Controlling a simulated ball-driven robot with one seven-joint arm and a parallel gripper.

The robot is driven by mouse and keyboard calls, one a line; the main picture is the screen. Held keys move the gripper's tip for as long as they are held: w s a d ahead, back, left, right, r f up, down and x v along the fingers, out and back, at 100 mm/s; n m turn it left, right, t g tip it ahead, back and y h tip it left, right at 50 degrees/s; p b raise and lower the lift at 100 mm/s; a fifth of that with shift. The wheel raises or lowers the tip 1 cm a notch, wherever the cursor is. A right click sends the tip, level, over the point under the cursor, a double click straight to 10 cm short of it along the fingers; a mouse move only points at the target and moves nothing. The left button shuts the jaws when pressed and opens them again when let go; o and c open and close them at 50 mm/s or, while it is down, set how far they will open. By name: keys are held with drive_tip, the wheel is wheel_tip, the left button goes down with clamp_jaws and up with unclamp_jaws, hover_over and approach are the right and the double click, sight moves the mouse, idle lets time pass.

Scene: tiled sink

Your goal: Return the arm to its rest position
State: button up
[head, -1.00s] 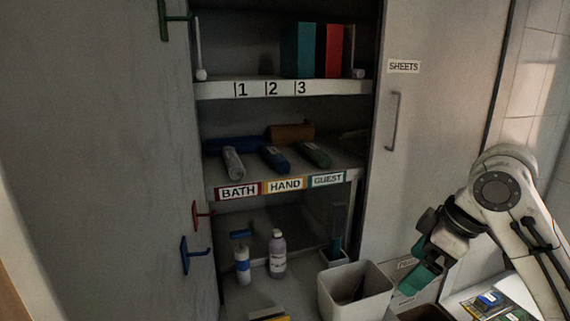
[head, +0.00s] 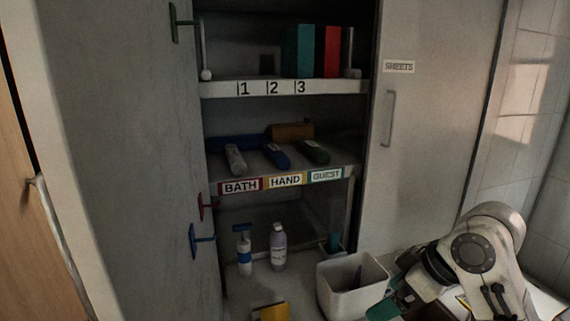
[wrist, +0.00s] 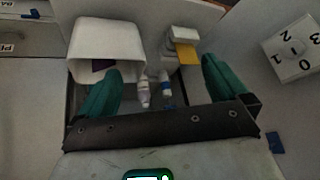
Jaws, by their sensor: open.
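My arm (head: 473,250) is at the lower right of the head view, folded low beside the cabinet. My gripper (wrist: 160,70) shows in the wrist view with its two teal fingers wide apart and nothing between them. In the head view only a part of the teal fingers shows near the bottom edge, right of the white bin. The white bin (head: 340,299) also shows beyond the left finger in the wrist view (wrist: 83,42), with a dark thing inside.
Two bottles, one blue and white (head: 244,256) and one with a pale label (head: 278,250), stand on the cabinet floor. A yellow thing (head: 270,312) lies in front. Shelves hold rolled towels (head: 277,156) and upright binders (head: 310,50). A numbered white block (wrist: 295,48) is at right in the wrist view.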

drive_tip(key=s+a+f+m+h, duration=0.1)
drive_tip(key=s+f+m, duration=0.2)
drive_tip(key=s+f, duration=0.55)
drive_tip(key=s+f+m, duration=0.4)
drive_tip(key=s+f, duration=0.2)
drive_tip(key=f, duration=0.5)
drive_tip(key=s+d+f+m+h, duration=0.1)
drive_tip(key=s+d+f, duration=0.1)
drive_tip(key=s, duration=0.4)
drive_tip(key=s+d+f+m+g+h, duration=0.1)
drive_tip(key=s+d+f+h, duration=0.1)
drive_tip(key=s, duration=0.5)
drive_tip(key=s+d+f+g+h, duration=0.1)
drive_tip(key=s+d+f, duration=0.2)
drive_tip(key=s+d, duration=0.2)
drive_tip(key=shift+s+f+m, duration=0.25)
drive_tip(key=shift+s+m, duration=0.15)
drive_tip(key=shift+s, duration=0.55)
